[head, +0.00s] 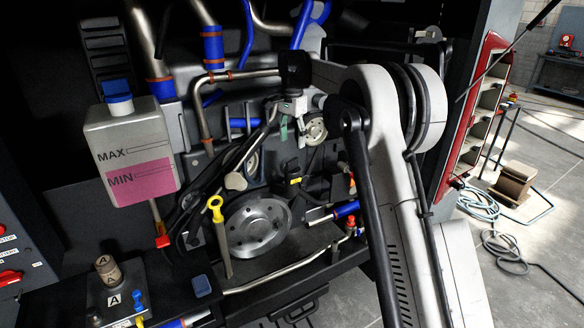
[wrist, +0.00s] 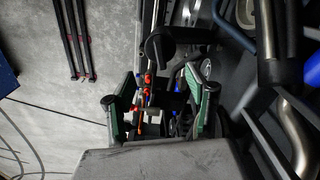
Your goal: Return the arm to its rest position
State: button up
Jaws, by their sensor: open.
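My arm (head: 375,105) rises from the lower right of the head view, bends at a large white elbow and reaches left in front of the engine bay. My gripper (head: 293,130) hangs at its end before the engine, small and partly lost against dark parts. In the wrist view my gripper (wrist: 160,100) shows two dark fingers with green pads spread wide apart. Nothing is held between them; rods and red and blue fittings show behind the gap.
A coolant tank (head: 130,150) with pink liquid hangs at left. A yellow-handled dipstick (head: 216,212) and a round metal pulley (head: 257,225) sit below the gripper. A red-edged shelf unit (head: 475,115) stands at right. Hoses (head: 500,245) lie on the open floor.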

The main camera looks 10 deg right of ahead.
jog(key=shift+r, duration=0.5)
notch_tip(320, 180, up, 12)
jog(key=s+r+n+t+b, duration=0.2)
jog(key=s+n+b, duration=0.1)
jog(key=s, duration=0.9)
jog(key=s+f+n+t+b, duration=0.2)
jog(key=s+f+n+b, duration=0.15)
jog(key=s, duration=1.05)
jog(key=s+f+n+t+b, duration=0.3)
jog(key=s+f+n, duration=0.1)
jog(key=s+f, duration=1.8)
jog(key=shift+s+b, duration=0.35)
jog(key=shift+s, duration=0.35)
jog(key=shift+n, duration=0.25)
